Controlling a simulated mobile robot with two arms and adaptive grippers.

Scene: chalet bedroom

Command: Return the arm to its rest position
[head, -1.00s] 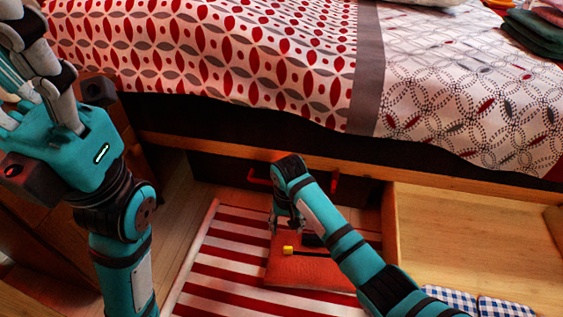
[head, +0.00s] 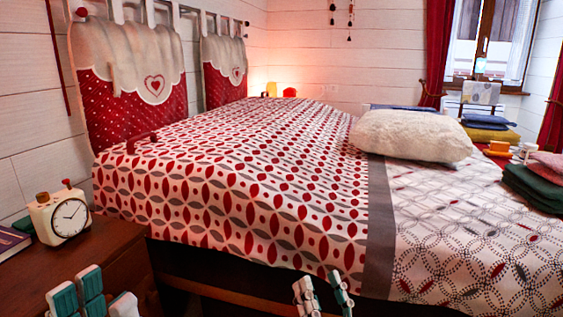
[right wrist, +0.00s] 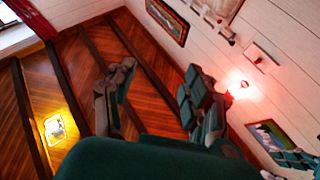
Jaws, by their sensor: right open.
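My right gripper (head: 322,296) shows at the bottom middle of the head view, in front of the bed's near side. Its two fingers stand apart with nothing between them. In the right wrist view the same gripper (right wrist: 157,97) has its fingers spread and empty, pointing up toward wooden planks and dark beams. My left gripper (head: 92,297) shows at the bottom left of the head view, beside the nightstand. Only its finger parts are visible, and its opening is unclear. Both arms are mostly below the picture edge.
The bed (head: 250,190) fills the middle, with a white fluffy pillow (head: 412,136) on it. A wooden nightstand (head: 105,265) at left carries a cream clock (head: 62,216) and a dark book (head: 12,240). Folded cloths (head: 535,186) lie at right. The right gripper's fingers touch nothing visible.

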